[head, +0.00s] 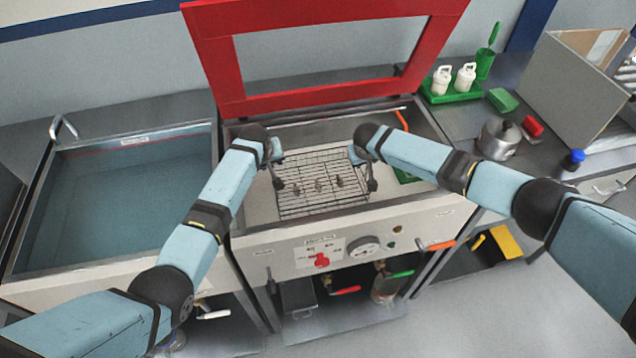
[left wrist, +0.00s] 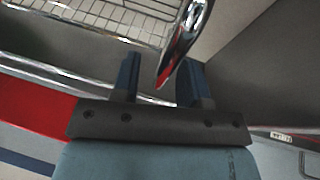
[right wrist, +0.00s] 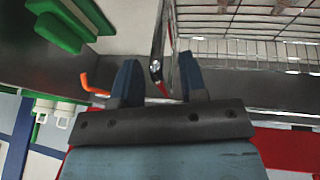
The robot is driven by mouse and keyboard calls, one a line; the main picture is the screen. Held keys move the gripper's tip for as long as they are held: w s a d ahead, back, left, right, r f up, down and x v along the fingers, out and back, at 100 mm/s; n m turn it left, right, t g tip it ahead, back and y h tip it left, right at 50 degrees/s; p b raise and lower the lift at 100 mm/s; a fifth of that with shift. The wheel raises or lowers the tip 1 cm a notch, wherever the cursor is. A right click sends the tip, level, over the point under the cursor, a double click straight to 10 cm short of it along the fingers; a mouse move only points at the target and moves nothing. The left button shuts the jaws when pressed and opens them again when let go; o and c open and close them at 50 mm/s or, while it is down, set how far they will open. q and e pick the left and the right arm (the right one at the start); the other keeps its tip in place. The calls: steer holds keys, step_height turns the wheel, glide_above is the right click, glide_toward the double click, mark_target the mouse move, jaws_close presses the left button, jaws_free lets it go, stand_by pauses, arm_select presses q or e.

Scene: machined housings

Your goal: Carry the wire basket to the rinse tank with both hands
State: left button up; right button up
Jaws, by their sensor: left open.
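The wire basket (head: 312,164) sits in the open well of the machine under the raised red lid, with several small metal parts in it. My left gripper (head: 278,180) is at its left side. In the left wrist view the fingers (left wrist: 160,82) stand apart around a shiny basket handle (left wrist: 180,50). My right gripper (head: 371,182) is at the right side.
The raised red lid (head: 212,65) stands behind the basket. The machine's front panel (head: 330,250) has knobs and coloured levers. A green tray (head: 450,97) with white bottles, a metal pot (head: 499,138) and a grey box (head: 570,85) occupy the right counter. The tank's water surface is clear.

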arm_select(q)
jaws_close()
arm_select(e)
jaws_close()
arm_select(q)
steer(key=shift+r, duration=0.15)
arm_select(e)
steer(key=shift+r, duration=0.15)
